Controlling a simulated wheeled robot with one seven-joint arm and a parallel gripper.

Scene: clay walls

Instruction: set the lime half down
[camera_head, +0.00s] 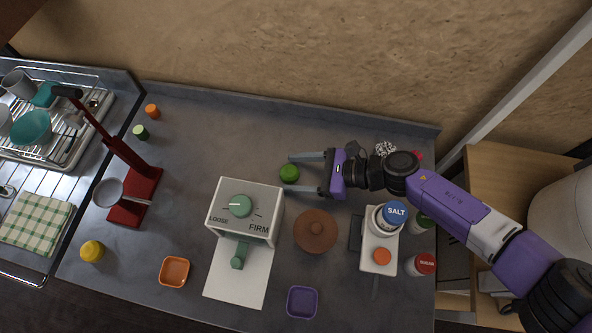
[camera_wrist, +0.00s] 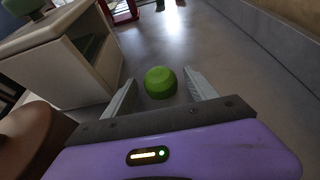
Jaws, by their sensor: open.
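The lime half (camera_head: 289,173) is a small green round piece resting on the grey counter, behind the white press box. In the wrist view the lime half (camera_wrist: 160,82) lies between the far ends of my open fingers, with a gap to each side. My gripper (camera_head: 290,174) reaches in from the right, low over the counter, its two fingers spread around the lime half. It also shows in the wrist view (camera_wrist: 158,90). I see no finger touching the lime half.
A white box with a green dial (camera_head: 245,210) stands front left of the lime half. A brown lidded pot (camera_head: 315,231) is in front. A salt jar (camera_head: 394,214) stands on a white scale to the right. A red press (camera_head: 135,190) is far left. Counter left of the lime half is clear.

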